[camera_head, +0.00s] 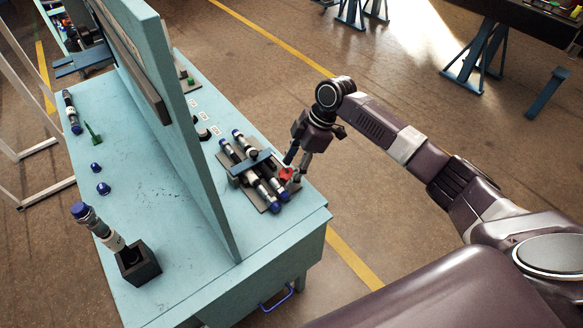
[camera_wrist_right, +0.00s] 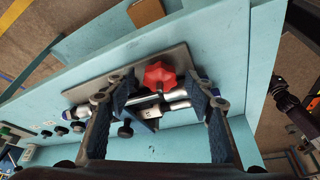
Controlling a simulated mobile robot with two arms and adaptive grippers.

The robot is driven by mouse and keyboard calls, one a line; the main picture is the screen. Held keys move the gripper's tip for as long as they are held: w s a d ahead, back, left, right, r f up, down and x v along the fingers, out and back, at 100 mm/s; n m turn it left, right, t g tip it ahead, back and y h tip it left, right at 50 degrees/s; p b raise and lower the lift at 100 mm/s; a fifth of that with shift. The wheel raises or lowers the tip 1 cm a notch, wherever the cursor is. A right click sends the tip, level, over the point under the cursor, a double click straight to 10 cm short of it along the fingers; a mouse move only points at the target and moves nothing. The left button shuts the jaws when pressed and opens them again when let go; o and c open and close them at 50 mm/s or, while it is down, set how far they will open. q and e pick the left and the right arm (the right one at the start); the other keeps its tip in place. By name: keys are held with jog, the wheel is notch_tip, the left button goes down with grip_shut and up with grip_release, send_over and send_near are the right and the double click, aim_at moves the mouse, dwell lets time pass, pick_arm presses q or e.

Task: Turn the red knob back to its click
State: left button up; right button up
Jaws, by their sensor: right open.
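The red knob (camera_head: 286,174) sits at the right end of a dark plate with hose fittings on the light blue bench. In the right wrist view the lobed knob (camera_wrist_right: 159,76) shows from above, between my finger lines and slightly beyond the tips. My right gripper (camera_head: 297,163) is open just above the knob, pointing down; its two blue-padded fingers (camera_wrist_right: 160,92) stand apart with the knob between them in the picture. Contact cannot be told. My left gripper is not in view.
The plate (camera_head: 234,182) holds silver hoses with blue caps (camera_head: 282,197) under a blue bar (camera_head: 250,162). An upright blue panel (camera_head: 190,150) divides the bench. Left of it, a capped hose stands in a black block (camera_head: 138,267). The bench's front right corner is clear.

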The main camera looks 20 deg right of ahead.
jog(key=v, duration=1.2)
jog(key=shift+s+f, duration=0.1)
